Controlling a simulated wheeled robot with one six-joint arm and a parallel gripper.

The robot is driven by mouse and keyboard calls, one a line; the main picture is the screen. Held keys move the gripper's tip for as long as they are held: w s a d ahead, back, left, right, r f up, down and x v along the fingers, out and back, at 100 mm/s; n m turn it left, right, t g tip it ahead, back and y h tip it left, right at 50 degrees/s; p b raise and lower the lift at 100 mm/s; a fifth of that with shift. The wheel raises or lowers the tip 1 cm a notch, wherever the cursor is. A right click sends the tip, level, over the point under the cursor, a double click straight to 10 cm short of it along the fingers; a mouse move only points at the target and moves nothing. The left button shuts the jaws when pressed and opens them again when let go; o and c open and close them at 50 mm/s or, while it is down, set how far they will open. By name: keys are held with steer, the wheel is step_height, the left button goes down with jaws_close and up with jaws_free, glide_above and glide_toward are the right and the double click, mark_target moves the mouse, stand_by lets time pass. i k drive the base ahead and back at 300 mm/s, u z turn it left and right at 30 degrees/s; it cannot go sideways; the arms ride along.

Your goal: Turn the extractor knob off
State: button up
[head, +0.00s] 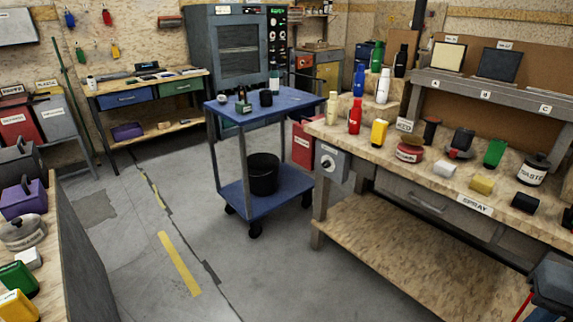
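A grey box (340,160) is fixed to the left end of the spray bench, just below its top.
The spray bench (475,205) with bottles and jars runs along the right, with a low wooden shelf (400,255) beneath. A blue trolley (264,105) carrying a black bucket (263,174) stands left of the box. Another bench (65,250) is at left. Floor between is clear.

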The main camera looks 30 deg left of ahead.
mark_target(326, 164)
steer(key=u, duration=1)
steer(key=i, duration=1.35)
steer(key=u, duration=0.25)
